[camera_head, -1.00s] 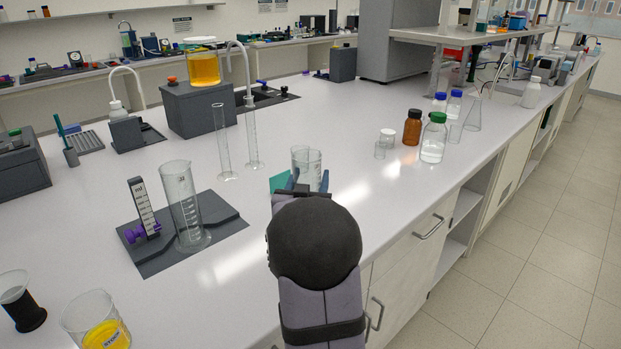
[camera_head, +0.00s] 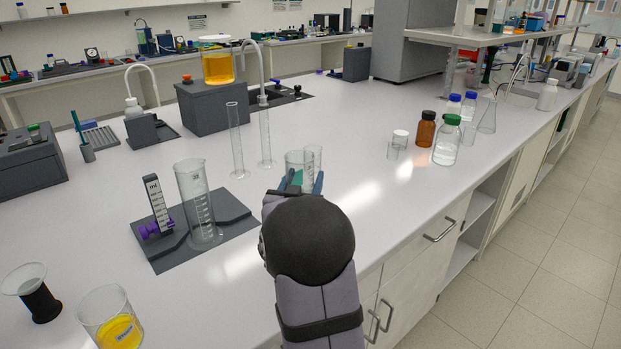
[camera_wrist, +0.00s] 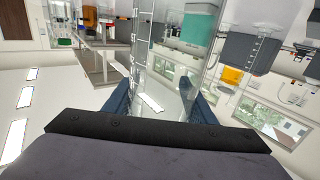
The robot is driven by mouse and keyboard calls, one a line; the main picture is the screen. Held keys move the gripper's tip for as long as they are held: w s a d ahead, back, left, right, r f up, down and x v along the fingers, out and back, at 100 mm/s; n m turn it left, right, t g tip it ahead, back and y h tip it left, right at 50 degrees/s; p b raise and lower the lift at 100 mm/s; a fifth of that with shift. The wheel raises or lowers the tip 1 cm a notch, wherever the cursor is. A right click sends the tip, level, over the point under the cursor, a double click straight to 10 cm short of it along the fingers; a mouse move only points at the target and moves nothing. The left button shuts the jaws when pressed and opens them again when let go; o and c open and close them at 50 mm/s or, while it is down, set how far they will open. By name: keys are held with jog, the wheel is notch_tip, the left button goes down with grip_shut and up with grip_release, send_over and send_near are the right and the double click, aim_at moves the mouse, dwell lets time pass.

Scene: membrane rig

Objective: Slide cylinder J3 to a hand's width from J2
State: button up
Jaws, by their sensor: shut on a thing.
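My gripper (camera_head: 300,185) is over the near right part of the bench, its fingers shut on a clear graduated glass cylinder (camera_head: 298,162). In the wrist view the glass (camera_wrist: 143,45) rises between the blue fingers (camera_wrist: 157,100). Its base is hidden, so I cannot tell whether it touches the bench. Another clear glass outline (camera_head: 315,157) overlaps it on the right. Two tall thin cylinders stand upright behind and to the left, one left (camera_head: 235,142) and one right (camera_head: 265,132). A wide graduated cylinder (camera_head: 199,205) stands further left. I can read no J2 or J3 label.
The wide cylinder and a scale with a purple clamp (camera_head: 158,210) stand on a dark grey mat (camera_head: 225,247). Brown (camera_head: 425,130) and green-capped (camera_head: 446,145) bottles stand right. A beaker of yellow liquid (camera_head: 110,320) is near left.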

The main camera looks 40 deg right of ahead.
jog(key=shift+w+a, duration=0.45)
jog(key=shift+a, duration=0.2)
jog(key=shift+w+a+p, duration=0.4)
jog(key=shift+w+a, duration=0.5)
jog(key=shift+a, duration=0.25)
jog(key=shift+w+a+p, duration=0.35)
jog(key=shift+w+a, duration=0.55)
jog(key=shift+a, duration=0.25)
jog(key=shift+w+a+p, duration=0.3)
jog(key=shift+w+a, duration=0.35)
jog(key=shift+a, duration=0.2)
jog(key=o, duration=1.3)
jog(key=shift+o, duration=0.2)
jog(key=shift+a, duration=0.1)
